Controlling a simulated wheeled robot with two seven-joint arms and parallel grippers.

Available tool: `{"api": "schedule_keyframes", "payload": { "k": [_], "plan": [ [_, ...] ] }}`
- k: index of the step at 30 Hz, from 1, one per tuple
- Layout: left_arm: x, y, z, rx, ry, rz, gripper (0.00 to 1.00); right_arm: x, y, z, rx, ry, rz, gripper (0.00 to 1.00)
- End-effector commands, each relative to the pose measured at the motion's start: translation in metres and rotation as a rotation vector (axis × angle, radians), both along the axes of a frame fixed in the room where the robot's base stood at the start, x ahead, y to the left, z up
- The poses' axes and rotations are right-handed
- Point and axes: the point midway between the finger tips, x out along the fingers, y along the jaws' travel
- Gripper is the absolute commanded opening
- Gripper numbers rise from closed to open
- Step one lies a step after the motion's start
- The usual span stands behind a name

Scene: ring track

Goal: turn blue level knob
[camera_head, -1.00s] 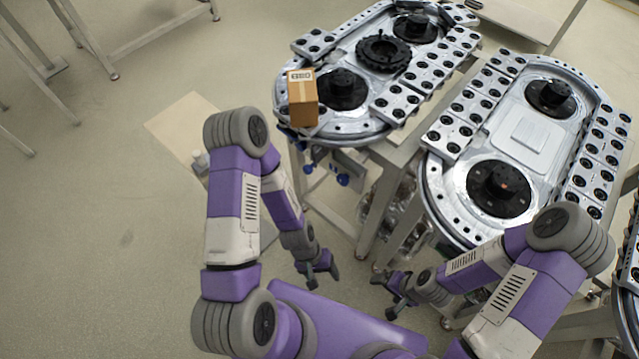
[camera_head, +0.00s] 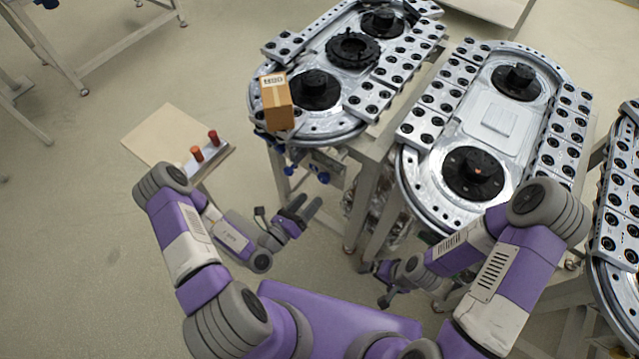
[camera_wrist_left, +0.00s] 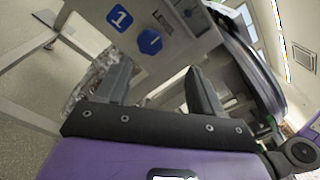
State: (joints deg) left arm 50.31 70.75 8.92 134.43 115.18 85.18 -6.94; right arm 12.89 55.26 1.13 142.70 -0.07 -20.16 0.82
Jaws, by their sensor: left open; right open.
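Small blue knob-like parts (camera_head: 323,177) show under the left ring track (camera_head: 350,132) in the head view; I cannot tell which is the level knob. My left gripper (camera_head: 306,207) is open and empty, below and in front of the left track's near end. Its fingers (camera_wrist_left: 156,72) point at the panel, with the hexagon just beyond them, apart. My right gripper (camera_head: 379,284) is open and empty, low beside the second track's stand.
A cardboard box (camera_head: 277,108) stands on the left track's near edge. A second ring track (camera_head: 499,124) is to the right, and part of another (camera_head: 618,190) at the right edge.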

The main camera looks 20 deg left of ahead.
Motion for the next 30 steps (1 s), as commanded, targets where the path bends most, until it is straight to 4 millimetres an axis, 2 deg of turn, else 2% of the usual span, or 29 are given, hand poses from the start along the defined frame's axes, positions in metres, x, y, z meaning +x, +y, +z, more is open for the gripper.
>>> {"api": "schedule_keyframes", "payload": {
  "k": [4,12,18,28,30],
  "plan": [
    [0.009,0.009,-0.005,-0.005,0.018,0.057,0.67,0.000,0.000,-0.002,0.000,0.000,0.000,1.00],
    [0.048,-0.006,-0.005,-0.005,0.015,0.054,0.67,0.000,0.000,-0.010,0.000,0.000,0.000,1.00],
    [0.069,-0.013,-0.005,-0.005,0.016,0.054,0.67,0.000,0.000,-0.013,0.000,0.000,0.000,1.00],
    [0.073,-0.015,-0.004,-0.006,0.019,0.055,0.67,0.000,0.000,-0.014,0.000,0.000,0.000,1.00],
    [0.073,-0.015,-0.004,-0.005,0.019,0.055,0.58,0.000,0.000,-0.014,0.000,0.000,0.000,1.00]
  ]
}}
